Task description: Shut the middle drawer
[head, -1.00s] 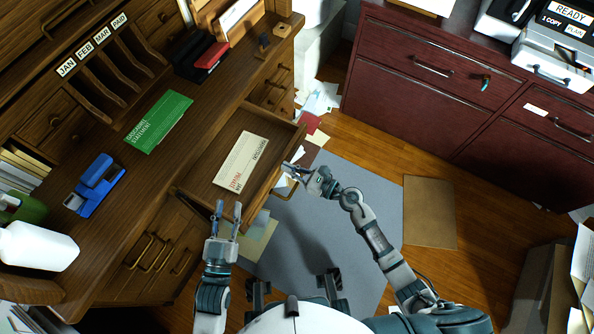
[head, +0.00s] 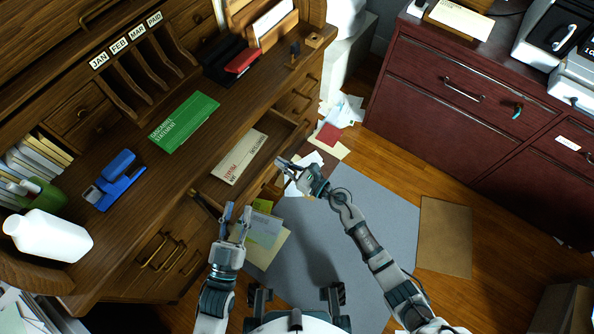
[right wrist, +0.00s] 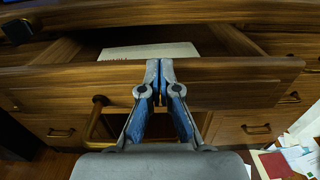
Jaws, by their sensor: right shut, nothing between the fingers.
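The middle drawer (right wrist: 235,85) is wooden and partly open, with a cream envelope (head: 239,157) lying in it. In the right wrist view its front board spans the picture, and a gap to the desk shows behind it. My right gripper (right wrist: 160,75) is shut and empty, its fingertips against the outer face of the front board near the top edge. In the head view the right gripper (head: 283,165) is at the drawer's front and hides part of it. My left gripper (head: 237,210) is open and empty, near the drawer's near corner.
Papers (head: 265,235) lie on the floor below the drawer. A dark red cabinet (head: 430,105) stands at the right. The grey mat (head: 375,210) is mostly clear.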

